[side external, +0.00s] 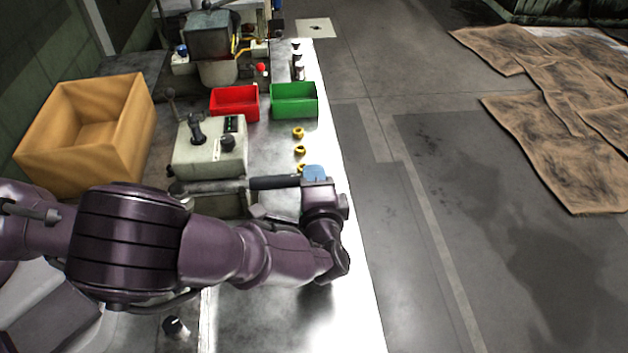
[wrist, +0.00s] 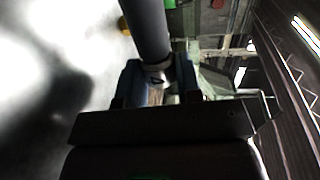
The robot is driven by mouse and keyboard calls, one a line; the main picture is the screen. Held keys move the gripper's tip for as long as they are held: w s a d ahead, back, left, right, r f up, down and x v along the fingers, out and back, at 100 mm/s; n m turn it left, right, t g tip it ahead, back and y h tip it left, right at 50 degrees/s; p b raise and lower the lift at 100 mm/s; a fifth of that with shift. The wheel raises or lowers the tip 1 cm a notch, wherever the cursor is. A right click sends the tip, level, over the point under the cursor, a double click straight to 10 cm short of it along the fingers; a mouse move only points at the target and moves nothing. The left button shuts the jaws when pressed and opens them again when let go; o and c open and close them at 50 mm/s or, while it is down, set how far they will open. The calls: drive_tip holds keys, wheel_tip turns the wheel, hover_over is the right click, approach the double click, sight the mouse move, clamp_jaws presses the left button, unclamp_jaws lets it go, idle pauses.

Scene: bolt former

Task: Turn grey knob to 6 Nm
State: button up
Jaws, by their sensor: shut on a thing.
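My gripper (side external: 314,174) is beside the machine, over the bright tabletop. Its blue fingers are shut on a dark grey cylindrical handle (side external: 274,182), which lies roughly level and points left toward the machine. In the wrist view my gripper (wrist: 160,76) holds the handle (wrist: 148,28) near a lighter metal ring. A pale control box (side external: 209,150) stands left of and behind the gripper. It carries a dark knob (side external: 228,143), a black lever (side external: 196,128) and a small display. I cannot tell which part is the grey knob. No Nm scale is readable.
A red bin (side external: 235,102) and a green bin (side external: 294,100) stand behind the box. Small yellow parts (side external: 299,133) lie along the table's right side. A large tan box (side external: 130,125) is at left. Bright tabletop (side external: 345,300) is clear near the front right.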

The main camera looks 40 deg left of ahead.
drive_tip(key=o, duration=0.9)
drive_tip(key=shift+o, duration=0.2)
drive_tip(key=v, duration=1.3)
drive_tip(key=shift+f, duration=0.1)
